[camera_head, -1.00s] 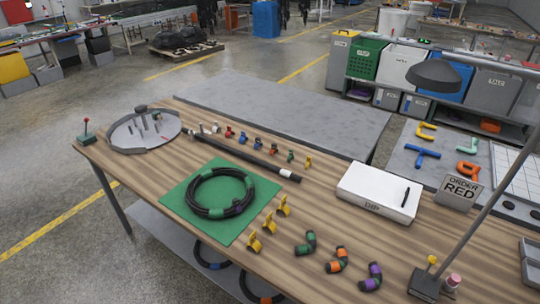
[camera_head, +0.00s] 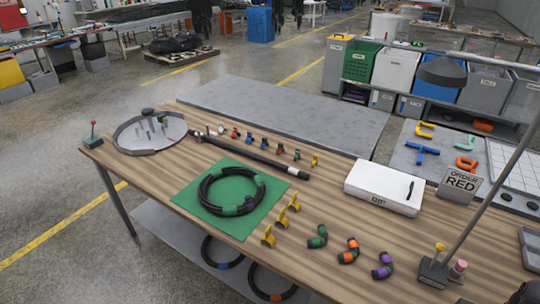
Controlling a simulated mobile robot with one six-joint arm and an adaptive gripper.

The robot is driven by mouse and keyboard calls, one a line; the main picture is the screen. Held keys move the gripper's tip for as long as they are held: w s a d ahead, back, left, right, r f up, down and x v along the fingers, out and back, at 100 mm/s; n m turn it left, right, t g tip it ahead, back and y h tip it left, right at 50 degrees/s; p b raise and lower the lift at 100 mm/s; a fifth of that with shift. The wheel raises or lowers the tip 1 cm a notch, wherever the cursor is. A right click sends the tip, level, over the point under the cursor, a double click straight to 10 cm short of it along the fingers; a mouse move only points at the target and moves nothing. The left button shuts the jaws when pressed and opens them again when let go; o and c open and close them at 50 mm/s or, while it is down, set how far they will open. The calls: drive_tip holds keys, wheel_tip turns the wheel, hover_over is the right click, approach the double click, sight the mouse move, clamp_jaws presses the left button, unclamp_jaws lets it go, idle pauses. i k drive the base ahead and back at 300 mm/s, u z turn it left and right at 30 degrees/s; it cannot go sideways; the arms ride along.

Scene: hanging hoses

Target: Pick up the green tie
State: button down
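A row of small coloured pieces lies along the back of the wooden table. One near its right end looks green (camera_head: 297,155) and may be the green tie, though it is too small to be sure. It sits just left of a yellow piece (camera_head: 315,160). A black hose coil (camera_head: 206,203) with green bands lies on a green mat (camera_head: 250,225). My gripper's fingers are not in view. A dark shape (camera_head: 526,293) shows at the bottom right corner and may be part of my arm.
A black straight bar (camera_head: 250,155) lies just in front of the row. A white box (camera_head: 385,187), yellow clips (camera_head: 281,217), elbow pieces (camera_head: 348,252) and a lamp stand (camera_head: 440,268) are on the table. A round grey tray (camera_head: 128,149) stands at the left.

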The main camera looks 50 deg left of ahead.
sight(297, 150)
drive_tip(key=u, duration=1.5)
drive_tip(key=k, duration=1)
drive_tip(key=i, duration=0.7)
